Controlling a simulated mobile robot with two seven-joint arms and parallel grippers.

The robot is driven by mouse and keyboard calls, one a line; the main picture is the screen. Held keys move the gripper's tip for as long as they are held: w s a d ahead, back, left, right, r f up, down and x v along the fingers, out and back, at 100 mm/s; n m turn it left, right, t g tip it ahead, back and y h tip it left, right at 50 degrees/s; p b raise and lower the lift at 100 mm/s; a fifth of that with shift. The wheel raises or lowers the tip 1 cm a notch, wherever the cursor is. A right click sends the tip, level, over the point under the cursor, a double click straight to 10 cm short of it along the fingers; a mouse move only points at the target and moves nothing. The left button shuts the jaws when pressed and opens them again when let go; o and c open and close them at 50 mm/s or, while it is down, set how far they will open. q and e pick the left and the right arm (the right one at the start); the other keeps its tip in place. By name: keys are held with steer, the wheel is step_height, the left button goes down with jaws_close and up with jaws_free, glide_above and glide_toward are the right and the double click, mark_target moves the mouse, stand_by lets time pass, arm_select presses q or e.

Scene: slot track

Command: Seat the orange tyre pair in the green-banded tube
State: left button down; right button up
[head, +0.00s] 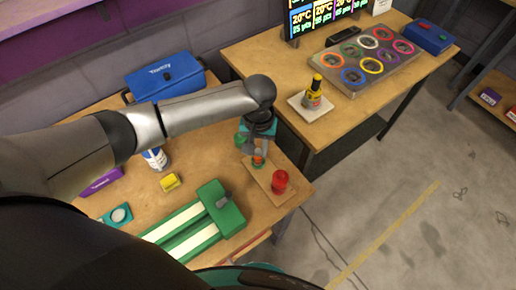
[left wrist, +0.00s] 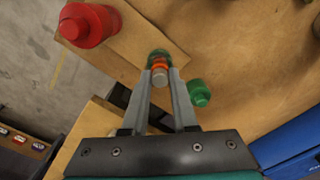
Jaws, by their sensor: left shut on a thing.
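My left gripper (head: 258,154) points down over a small wooden board, its fingers shut on the orange tyre pair (left wrist: 160,66). The orange also shows at the fingertips in the head view (head: 258,161). The green-banded tube (left wrist: 157,54) is on the board right at the fingertips, mostly hidden behind the tyre pair. The pair is lined up with the tube in the left wrist view; I cannot tell how far in it sits. A loose green knobbed piece (left wrist: 198,92) lies beside the fingers. My right gripper is not in view.
A red knobbed cylinder (head: 279,181) stands on the same wooden board (head: 259,183), close to the gripper. A second table (head: 262,57) holds a ring tray.

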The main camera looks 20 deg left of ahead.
mark_target(258, 151)
arm_select(q)
steer(key=shift+f, duration=0.15)
steer(key=c, duration=0.7)
jaws_free()
step_height(258, 151, up, 12)
steer(key=shift+r+p, duration=0.1)
steer(key=shift+p, duration=1)
steer(key=shift+r, duration=0.1)
